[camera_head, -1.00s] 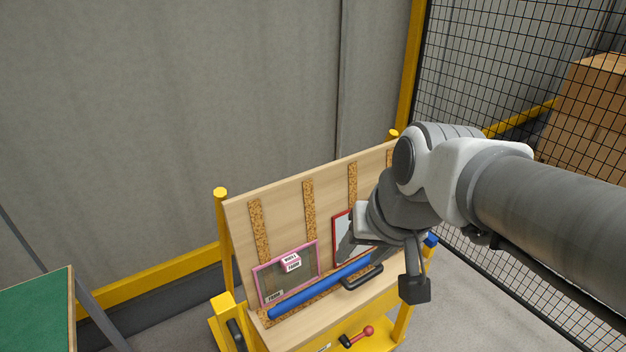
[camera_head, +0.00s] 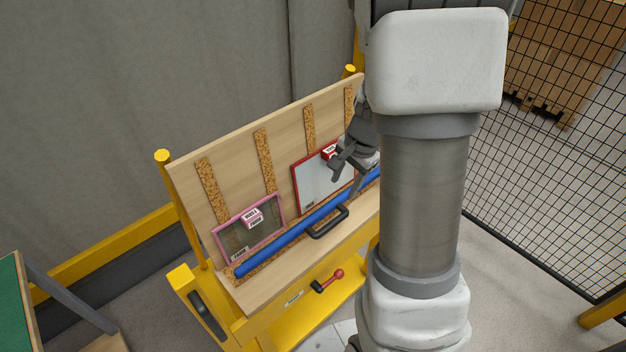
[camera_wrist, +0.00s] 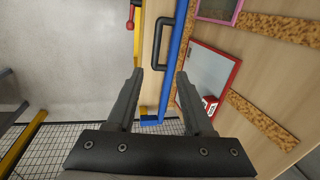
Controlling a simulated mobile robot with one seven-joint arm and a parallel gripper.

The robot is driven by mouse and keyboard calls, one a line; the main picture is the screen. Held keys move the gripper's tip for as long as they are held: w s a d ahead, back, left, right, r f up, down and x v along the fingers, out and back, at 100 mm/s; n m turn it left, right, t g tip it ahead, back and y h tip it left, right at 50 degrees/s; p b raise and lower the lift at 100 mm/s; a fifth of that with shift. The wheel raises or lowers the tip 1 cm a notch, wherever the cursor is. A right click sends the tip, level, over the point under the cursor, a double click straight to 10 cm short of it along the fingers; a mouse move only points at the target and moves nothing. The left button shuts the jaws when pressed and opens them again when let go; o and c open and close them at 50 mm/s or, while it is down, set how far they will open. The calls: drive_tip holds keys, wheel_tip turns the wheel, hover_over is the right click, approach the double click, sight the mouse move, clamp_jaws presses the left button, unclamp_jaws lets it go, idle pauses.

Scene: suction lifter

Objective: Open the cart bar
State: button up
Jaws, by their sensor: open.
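The cart bar is a long blue bar (camera_head: 290,232) along the lower edge of the tilted wooden board. It also shows in the wrist view (camera_wrist: 180,40). A black handle (camera_head: 328,222) is fixed to the bar; in the wrist view the handle (camera_wrist: 158,46) lies just beyond my fingertips. My gripper (camera_head: 348,178) is open and empty, above the bar and to the right of the handle. In the wrist view the bar runs between the two fingers of my gripper (camera_wrist: 160,76). I see no contact. The bar's right end is hidden by my arm in the head view.
A pink-framed panel (camera_head: 236,236) and a red-framed panel (camera_head: 310,182) lean on the board (camera_head: 232,150) behind the bar. A red-knobbed lever (camera_head: 330,281) is on the yellow cart's front. A mesh fence (camera_head: 530,150) stands right; a green table (camera_head: 12,300) is far left.

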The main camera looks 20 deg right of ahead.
sight(333, 223)
drive_tip(key=shift+m, duration=0.3)
drive_tip(key=b+x, duration=0.1)
drive_tip(key=x, duration=0.5)
drive_tip(key=b+x, duration=0.2)
drive_tip(key=x, duration=0.4)
drive_tip(key=d+b+x, duration=0.1)
drive_tip(key=x, duration=0.5)
drive_tip(key=shift+s+f, duration=0.1)
drive_tip(key=shift+f, duration=0.2)
clamp_jaws()
idle(0.4)
